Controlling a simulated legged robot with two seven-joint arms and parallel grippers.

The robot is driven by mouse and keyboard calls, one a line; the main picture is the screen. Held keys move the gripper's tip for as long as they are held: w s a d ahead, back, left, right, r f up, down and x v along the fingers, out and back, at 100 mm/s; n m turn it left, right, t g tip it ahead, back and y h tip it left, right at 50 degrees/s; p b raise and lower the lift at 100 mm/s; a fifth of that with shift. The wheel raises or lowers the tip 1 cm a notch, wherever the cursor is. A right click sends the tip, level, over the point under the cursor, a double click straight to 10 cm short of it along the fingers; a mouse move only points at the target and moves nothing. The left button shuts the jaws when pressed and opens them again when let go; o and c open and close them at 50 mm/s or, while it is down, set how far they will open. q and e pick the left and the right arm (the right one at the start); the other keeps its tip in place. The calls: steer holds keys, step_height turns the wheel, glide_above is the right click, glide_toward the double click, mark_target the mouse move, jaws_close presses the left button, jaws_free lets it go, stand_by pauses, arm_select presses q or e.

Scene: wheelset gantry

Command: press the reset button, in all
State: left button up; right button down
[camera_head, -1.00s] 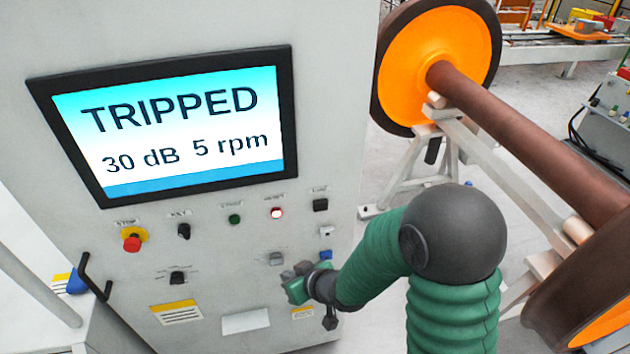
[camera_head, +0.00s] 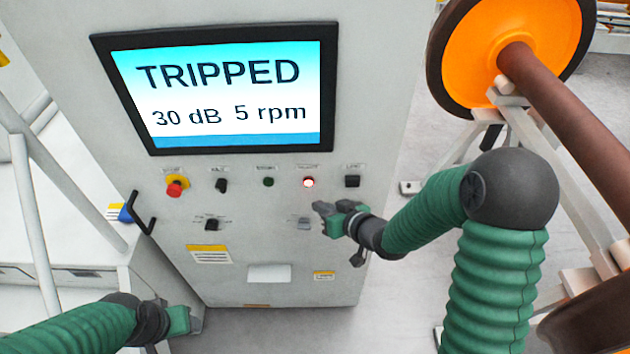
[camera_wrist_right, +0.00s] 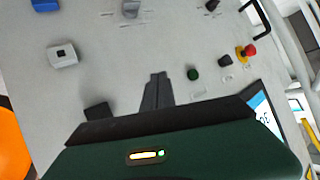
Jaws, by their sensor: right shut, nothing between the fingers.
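The reset button (camera_head: 308,182) is a small round button glowing red-white in the upper row of controls, below the screen (camera_head: 228,92) that reads TRIPPED, 30 dB, 5 rpm. My right gripper (camera_head: 320,208) is shut and empty, just below and slightly right of this button. I cannot tell whether it touches the panel. In the right wrist view the shut fingers (camera_wrist_right: 157,78) point at the panel and seem to hide the button. My left gripper (camera_head: 188,320) is low at the left, away from the controls; its fingers do not show clearly.
Beside the button are a green button (camera_head: 268,182), a black switch (camera_head: 352,181), a key switch (camera_head: 221,185) and the red stop button (camera_head: 174,188). A black handle (camera_head: 143,215) juts out at left. The wheelset (camera_head: 560,95) on its stand is at right.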

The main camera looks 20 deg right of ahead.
mark_target(317, 190)
arm_select(q)
steer(key=shift+a+r+p, duration=0.35)
steer(key=shift+a+p, duration=0.05)
steer(key=shift+a, duration=0.15)
steer(key=shift+a+r+p, duration=0.35)
steer(key=shift+a+p, duration=0.05)
steer(key=shift+a, duration=0.15)
arm_select(e)
steer(key=shift+w+a+r, duration=0.15)
steer(key=shift+w, duration=1.25)
steer(key=shift+w+a+r, duration=0.1)
steer(key=shift+w, duration=1.3)
